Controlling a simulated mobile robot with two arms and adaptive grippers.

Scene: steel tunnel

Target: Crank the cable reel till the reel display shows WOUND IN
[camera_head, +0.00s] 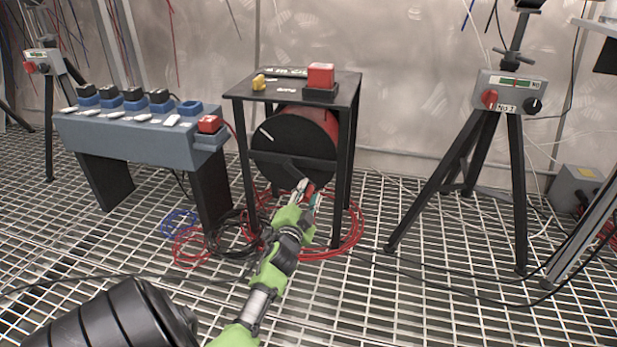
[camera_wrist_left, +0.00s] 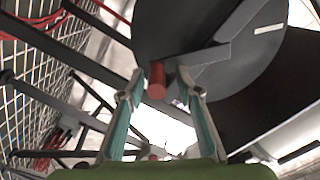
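The cable reel (camera_head: 283,157) is a red drum with a black face disc, slung under a black table (camera_head: 345,90). A white mark lies on the disc, at its upper left in the head view. A dark crank arm (camera_wrist_left: 205,62) crosses the disc and ends in a red crank handle (camera_wrist_left: 157,82). My left gripper (camera_head: 306,190) is at the disc's lower edge. In the left wrist view its open fingers (camera_wrist_left: 160,88) stand either side of the red handle, with gaps showing. A dark strip (camera_head: 286,72) with greenish characters on the tabletop may be the display; I cannot read it. My right gripper is out of view.
A grey bench (camera_head: 140,135) with several black plugs stands left of the reel. A tripod (camera_head: 487,150) with a switch box (camera_head: 511,92) stands right. Red cable (camera_head: 345,238) and black cable (camera_head: 235,236) lie coiled on the grating. Open grating lies between reel and tripod.

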